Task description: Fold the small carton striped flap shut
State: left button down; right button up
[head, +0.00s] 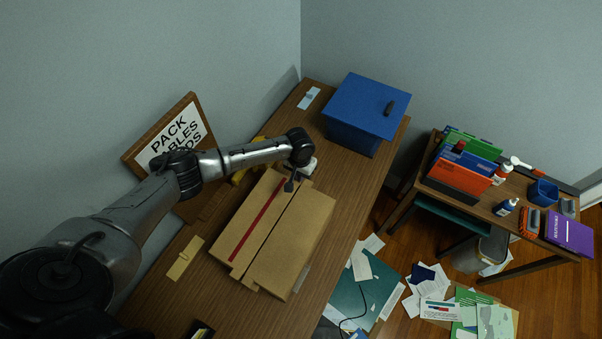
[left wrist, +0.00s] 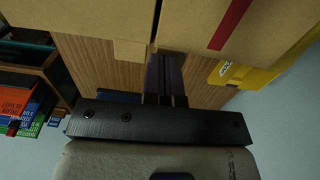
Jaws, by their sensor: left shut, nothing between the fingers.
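The small carton is a tan box on the wooden desk. Its striped flap (head: 272,222), with a red stripe, lies across the top beside the plain flap (head: 293,240), with a dark seam between them. I cannot tell whether the striped flap is fully flush. In the left wrist view the striped flap (left wrist: 265,28) is at upper right and the plain flap (left wrist: 85,14) at upper left. My left gripper (head: 290,185) is shut and empty at the carton's far end, near the seam; its fingers (left wrist: 166,80) point toward the carton. I cannot tell whether they touch it. My right gripper is out of view.
A blue box (head: 360,110) stands at the desk's far end. A framed sign (head: 175,135) leans at the wall, and a yellow object (head: 239,176) is partly hidden behind my arm. A tan piece (head: 184,258) lies left of the carton. Papers litter the floor.

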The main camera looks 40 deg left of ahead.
pick_arm(q)
jog(key=shift+r+p, duration=0.9)
jog(key=shift+p, duration=0.05)
notch_tip(320, 180, up, 4)
jog(key=p, duration=0.4)
jog(key=shift+f+p, duration=0.1)
jog(key=shift+p, duration=0.2)
notch_tip(320, 180, up, 10)
jog(key=shift+f, duration=0.25)
